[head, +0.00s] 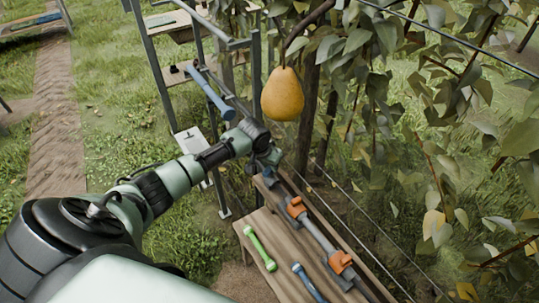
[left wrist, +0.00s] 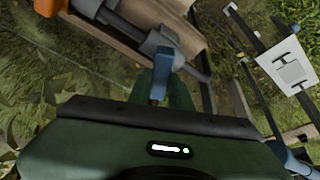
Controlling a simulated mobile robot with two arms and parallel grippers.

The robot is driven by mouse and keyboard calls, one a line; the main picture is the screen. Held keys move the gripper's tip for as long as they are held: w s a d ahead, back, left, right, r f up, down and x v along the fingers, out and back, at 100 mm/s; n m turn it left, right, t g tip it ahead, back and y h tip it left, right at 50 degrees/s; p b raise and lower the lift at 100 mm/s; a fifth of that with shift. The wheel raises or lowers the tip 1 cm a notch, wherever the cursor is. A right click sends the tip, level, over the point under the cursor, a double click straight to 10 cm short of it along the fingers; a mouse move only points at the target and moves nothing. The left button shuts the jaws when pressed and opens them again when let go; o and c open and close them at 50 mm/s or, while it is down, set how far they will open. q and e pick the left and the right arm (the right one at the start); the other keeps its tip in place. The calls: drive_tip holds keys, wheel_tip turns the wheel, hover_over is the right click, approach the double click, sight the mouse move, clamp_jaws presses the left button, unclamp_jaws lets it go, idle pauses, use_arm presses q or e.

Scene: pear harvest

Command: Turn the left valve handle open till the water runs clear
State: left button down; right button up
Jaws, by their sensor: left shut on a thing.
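A grey pipe (head: 318,236) with orange parts (head: 296,208) runs along a wooden bench. My left gripper (head: 268,160) is at the far left end of this pipe. In the left wrist view, a short blue handle (left wrist: 158,88) sticks out from the grey valve body (left wrist: 163,44) and sits between my left fingers, which are shut on it. The fingers hide part of the handle, and in the head view the arm and gripper cover most of it. No running water can be made out. My right gripper is in neither view.
A green tool (head: 259,248) and a blue tool (head: 309,282) lie on the bench (head: 283,251). A yellow pear (head: 283,94) hangs just above my left gripper. A metal rack with a white sign (head: 191,141) stands behind my arm. Leafy branches and wires fill the right.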

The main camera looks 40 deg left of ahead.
use_arm(q)
drive_tip(key=n+p, duration=0.1)
drive_tip(key=n+y+p, duration=0.1)
drive_tip(key=n+p, duration=0.1)
drive_tip(key=shift+d+r+n+p, duration=0.2)
drive_tip(key=shift+r+n+p, duration=0.05)
drive_tip(key=shift+n+p, duration=0.15)
drive_tip(key=n+y+p, duration=0.1)
drive_tip(key=n, duration=0.1)
drive_tip(key=shift+w+f+n+g, duration=0.1)
drive_tip(key=shift+n+g, duration=0.3)
drive_tip(key=n+y, duration=0.1)
drive_tip(key=n, duration=0.1)
drive_tip(key=shift+d+f+n+g+p, duration=0.1)
drive_tip(key=shift+n+g+p, duration=0.2)
drive_tip(key=shift+g+p, duration=0.1)
drive_tip(key=shift+w+n+g+y+b, duration=0.15)
drive_tip(key=shift+n+g+y+b, duration=0.3)
drive_tip(key=shift+n, duration=1.15)
drive_tip(key=c, duration=1.3)
unclamp_jaws()
drive_tip(key=shift+v, duration=3.85)
